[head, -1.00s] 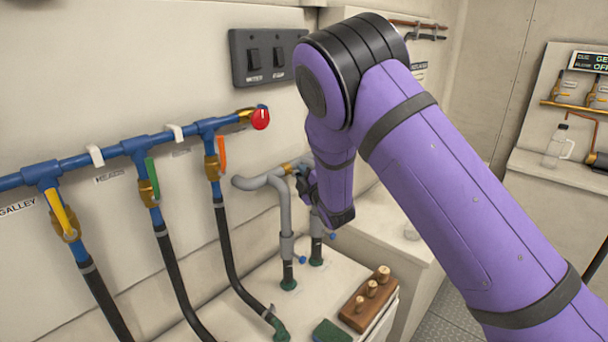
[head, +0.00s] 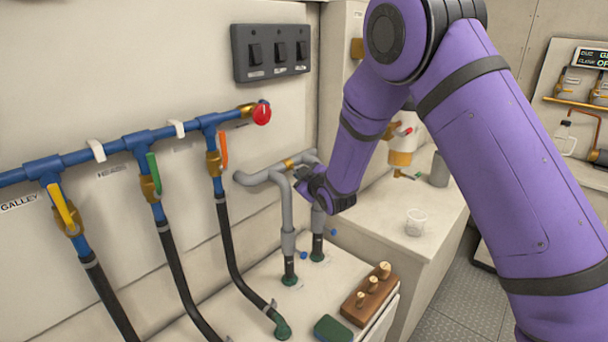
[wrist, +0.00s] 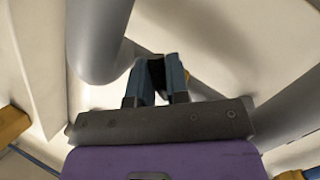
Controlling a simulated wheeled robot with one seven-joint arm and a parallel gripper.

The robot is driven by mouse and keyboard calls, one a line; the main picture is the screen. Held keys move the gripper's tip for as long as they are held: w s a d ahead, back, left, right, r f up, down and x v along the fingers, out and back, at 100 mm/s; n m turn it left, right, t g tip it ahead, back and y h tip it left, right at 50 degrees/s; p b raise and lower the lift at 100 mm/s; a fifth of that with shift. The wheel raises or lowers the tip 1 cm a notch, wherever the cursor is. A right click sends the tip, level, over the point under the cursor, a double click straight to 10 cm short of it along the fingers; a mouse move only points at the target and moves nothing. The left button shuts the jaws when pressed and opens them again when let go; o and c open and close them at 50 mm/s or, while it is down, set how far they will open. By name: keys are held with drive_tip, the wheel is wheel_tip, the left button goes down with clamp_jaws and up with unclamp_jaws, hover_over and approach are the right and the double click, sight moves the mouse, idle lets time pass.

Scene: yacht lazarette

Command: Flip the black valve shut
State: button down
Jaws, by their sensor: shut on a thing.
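Grey pipes (head: 284,205) with a brass fitting (head: 289,163) run along the wall and down to the white bench. My gripper (head: 302,178) is at these pipes, coming in from the upper right. In the wrist view, the two fingers of my gripper (wrist: 160,78) are shut on a narrow black piece (wrist: 156,72), which looks like the black valve's handle. A thick grey pipe (wrist: 98,45) passes close to the left of the fingers there. In the head view my gripper and forearm hide most of the valve, so I cannot tell its angle.
A blue manifold (head: 90,157) carries yellow (head: 62,207), green (head: 153,172) and orange (head: 223,150) handles and a red knob (head: 261,114). A switch panel (head: 271,52) is above.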

drive_tip(key=m+g, duration=0.1)
drive_tip(key=m, duration=0.1)
drive_tip(key=shift+s+a+m, duration=0.1)
drive_tip(key=shift+s+m, duration=0.05)
drive_tip(key=shift+m, duration=0.25)
drive_tip(key=shift+s+a+f+m+g+y, duration=0.15)
drive_tip(key=shift+a+m+g+y, duration=0.1)
drive_tip(key=shift+m+g, duration=0.3)
drive_tip(key=shift+s+a+m+g+y, duration=0.15)
drive_tip(key=shift+m+g+y, duration=0.15)
drive_tip(key=shift+m, duration=0.45)
drive_tip(key=c, duration=1.1)
unclamp_jaws()
drive_tip(key=shift+c, duration=0.2)
drive_tip(key=shift+s+g, duration=0.1)
drive_tip(key=shift+g, duration=0.15)
drive_tip(key=v, duration=1)
drive_tip(key=shift+s+d, duration=0.25)
drive_tip(key=shift+s, duration=0.05)
